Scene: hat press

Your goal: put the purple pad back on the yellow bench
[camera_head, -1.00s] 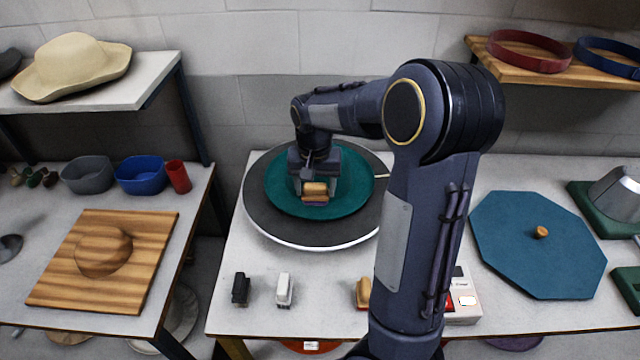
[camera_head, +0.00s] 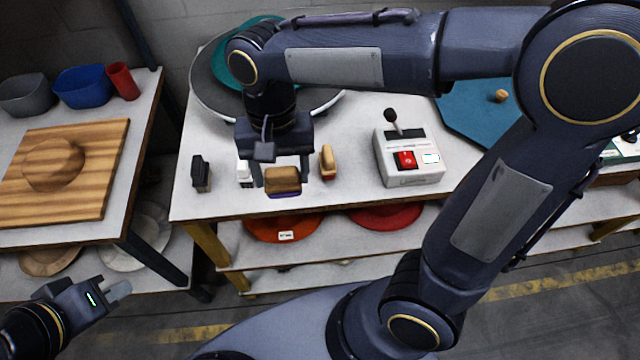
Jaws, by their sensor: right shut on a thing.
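The purple pad (camera_head: 284,194) has a tan wooden back and a purple underside. My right gripper (camera_head: 283,177) is shut on it by the wooden back, with a finger on each side. It holds the pad in front of the near edge of the yellow bench (camera_head: 215,208), or just above that edge; I cannot tell which. The bench has a pale top and yellow legs. My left gripper (camera_head: 118,290) is low at the bottom left, away from the bench, and its finger gap is not clear.
On the bench stand a black pad (camera_head: 200,174), a white pad (camera_head: 244,174), a red pad with a tan back (camera_head: 327,162) and a control box with a lever (camera_head: 408,160). A round turntable with a teal disc (camera_head: 222,68) is behind. Discs (camera_head: 285,228) lie on the shelf below.

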